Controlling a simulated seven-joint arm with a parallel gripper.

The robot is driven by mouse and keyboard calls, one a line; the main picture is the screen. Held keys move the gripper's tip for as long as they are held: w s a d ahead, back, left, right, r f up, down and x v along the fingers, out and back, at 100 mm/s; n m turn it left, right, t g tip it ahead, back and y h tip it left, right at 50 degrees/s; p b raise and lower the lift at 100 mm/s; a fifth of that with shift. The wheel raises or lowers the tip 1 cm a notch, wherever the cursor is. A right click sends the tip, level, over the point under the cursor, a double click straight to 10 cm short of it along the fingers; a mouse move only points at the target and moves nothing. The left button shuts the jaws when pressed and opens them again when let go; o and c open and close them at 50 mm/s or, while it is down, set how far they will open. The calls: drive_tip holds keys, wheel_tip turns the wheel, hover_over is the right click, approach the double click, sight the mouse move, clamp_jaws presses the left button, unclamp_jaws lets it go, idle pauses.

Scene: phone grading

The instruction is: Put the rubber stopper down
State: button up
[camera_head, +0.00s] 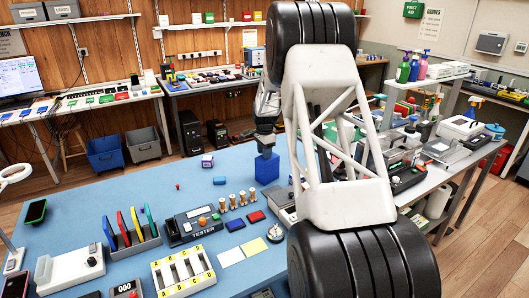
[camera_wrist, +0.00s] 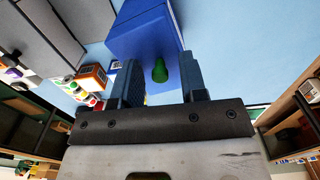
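In the wrist view my gripper (camera_wrist: 160,78) has its two dark fingers standing apart. A small dark green piece (camera_wrist: 159,70), perhaps the rubber stopper, shows between them. Blue is visible on both sides of it, and I see no clear contact with either finger. Directly beyond the fingertips is a blue box (camera_wrist: 150,32), wider than the gap between them. I cannot tell whether the green piece is in, on or above it. In the head view my gripper (camera_head: 265,148) is right over the blue box (camera_head: 266,170); the green piece is not visible there.
On the blue table (camera_head: 150,185) stand a tester (camera_head: 195,226), a row of small tan pegs (camera_head: 232,202), a rack of coloured phones (camera_head: 136,238) and a white lettered tray (camera_head: 183,272). A small purple-white box (camera_head: 207,160) lies left of the blue box.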

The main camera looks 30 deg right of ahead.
wheel_tip(320, 180, up, 12)
drive_tip(key=shift+r, duration=0.15)
idle(0.7)
idle(0.7)
